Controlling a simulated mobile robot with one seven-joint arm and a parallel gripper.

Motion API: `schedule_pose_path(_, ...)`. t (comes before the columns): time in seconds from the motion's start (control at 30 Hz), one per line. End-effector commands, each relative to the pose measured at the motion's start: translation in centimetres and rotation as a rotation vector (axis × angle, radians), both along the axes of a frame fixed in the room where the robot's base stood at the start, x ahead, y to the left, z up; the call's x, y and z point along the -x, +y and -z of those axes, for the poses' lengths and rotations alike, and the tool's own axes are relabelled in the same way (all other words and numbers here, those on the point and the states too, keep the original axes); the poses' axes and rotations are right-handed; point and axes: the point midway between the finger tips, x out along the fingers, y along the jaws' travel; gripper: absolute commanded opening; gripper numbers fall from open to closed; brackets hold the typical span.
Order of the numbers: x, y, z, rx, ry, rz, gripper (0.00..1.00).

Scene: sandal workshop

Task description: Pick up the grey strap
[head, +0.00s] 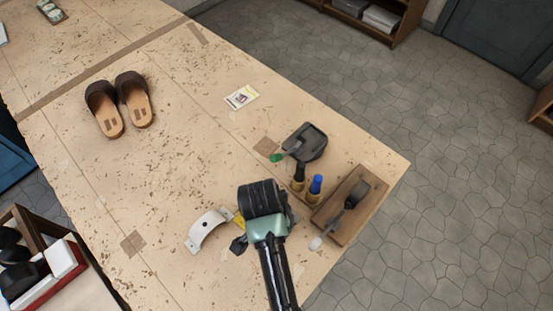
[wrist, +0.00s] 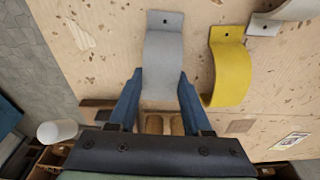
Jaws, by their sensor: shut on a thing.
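The grey strap (wrist: 163,60) is a curved band with a hole in its flat end, seen in the wrist view. My gripper (wrist: 160,82) has its blue fingers against the two sides of the strap and is shut on it. A yellow strap (wrist: 230,70) stands just to the right, apart from the fingers. In the head view my gripper (head: 262,200) hides the grey strap, and only a bit of the yellow strap (head: 239,222) shows beside it.
A whitish strap (head: 207,230) lies left of my gripper. A wooden block (head: 340,220) with a dark tool, a white-ended tool (head: 316,243), upright handled tools (head: 315,188) and a dark tray-like item (head: 307,145) crowd the right. Brown sandals (head: 135,100) and a card (head: 241,96) lie farther back.

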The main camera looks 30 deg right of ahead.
Motion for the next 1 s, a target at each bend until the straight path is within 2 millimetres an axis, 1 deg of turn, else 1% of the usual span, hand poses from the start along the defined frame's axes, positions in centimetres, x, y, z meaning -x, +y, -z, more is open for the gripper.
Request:
schedule_pose_path(0.23, 0.0, 0.0, -0.1, 0.001, -0.001, 0.000, 0.00)
schedule_pose_path(0.33, -0.1, 0.0, -0.9, 0.001, -0.003, 0.000, 0.00)
schedule_pose_path(0.47, -0.2, 0.0, -3.2, 0.002, -0.008, -0.001, 0.00)
schedule_pose_path(0.73, -0.1, 0.0, -9.0, 0.000, -0.002, 0.000, 0.00)
schedule_pose_path(0.83, -0.1, 0.0, -9.8, 0.001, -0.001, 0.000, 0.00)
schedule_pose_path(1.0, 0.0, 0.0, -10.2, 0.001, 0.000, 0.000, 0.00)
